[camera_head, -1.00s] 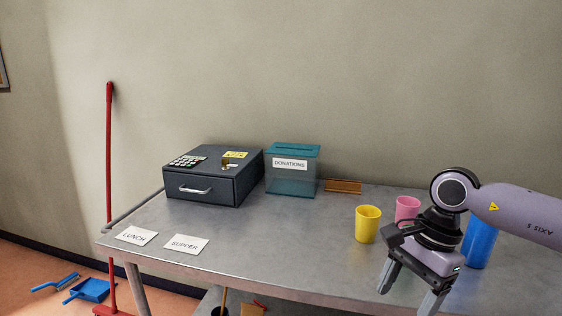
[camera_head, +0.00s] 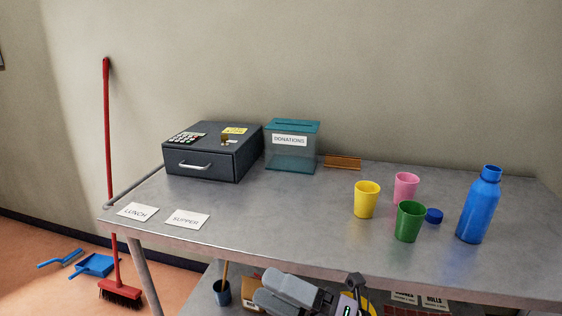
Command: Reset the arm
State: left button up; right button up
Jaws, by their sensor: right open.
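My right gripper (camera_head: 287,297) shows at the bottom middle, in front of and below the table's front edge. Its grey fingers point left and it is open, with nothing seen between them. The rest of my right arm is mostly out of the picture. My left gripper is not in view. The metal table (camera_head: 300,215) stands behind the gripper, and the gripper is apart from the things on top of it.
The table holds a cash box (camera_head: 212,152), a donations box (camera_head: 292,147), a yellow cup (camera_head: 367,199), a pink cup (camera_head: 405,187), a green cup (camera_head: 409,222), a blue cap (camera_head: 433,216) and a blue bottle (camera_head: 477,207). A lower shelf holds several things. A broom (camera_head: 107,130) leans left.

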jog(key=w+d+f+m+t+h, duration=0.1)
jog(key=d+f+m+t+h, duration=0.95)
jog(key=m, duration=1.15)
jog(key=s+d+f+m+g+h, duration=0.3)
jog(key=s+d+f+m+h, duration=0.1)
jog(key=f, duration=0.5)
jog(key=s+d+f+m+g+h, duration=0.4)
jog(key=s+d+f+m, duration=0.2)
jog(key=s+f, duration=0.3)
jog(key=shift+d+f+m, duration=0.2)
jog(key=shift+f+m, duration=0.2)
